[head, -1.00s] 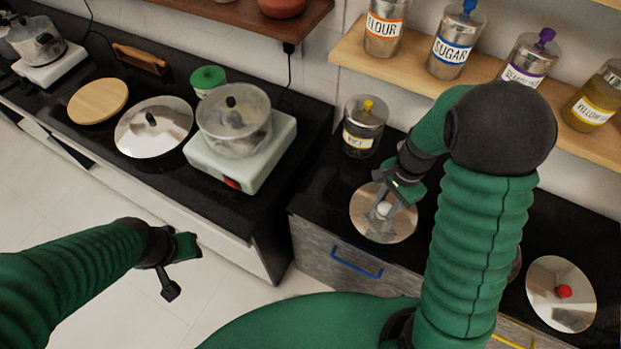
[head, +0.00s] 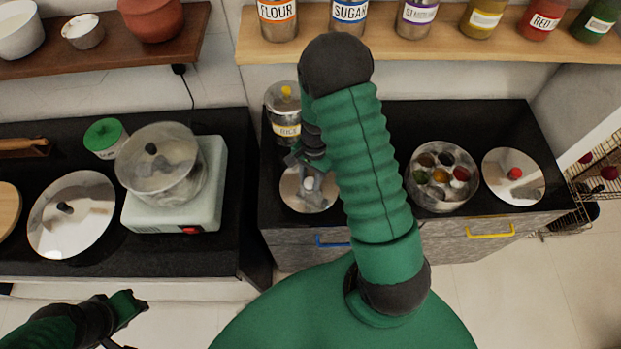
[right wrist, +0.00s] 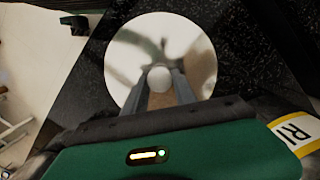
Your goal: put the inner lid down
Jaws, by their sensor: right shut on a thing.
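The inner lid is a round, shiny metal disc with a white knob (head: 309,183). My right gripper (head: 308,176) is shut on that knob. In the right wrist view the knob (right wrist: 159,78) sits between the two fingertips (right wrist: 160,84), with the disc (right wrist: 190,45) flat beneath. The lid is over the black counter near its front edge, in front of the rice jar. I cannot tell whether it touches the counter. My left gripper (head: 126,322) is at the lower left, its fingers apart and empty, clear of the counters.
The rice jar (head: 284,112) stands just behind the lid. To the right are a round spice tin (head: 443,200) with several bowls and a lid with a red knob (head: 513,190). A glass pot (head: 160,180) stands on a white burner on the left counter. A gap separates the counters.

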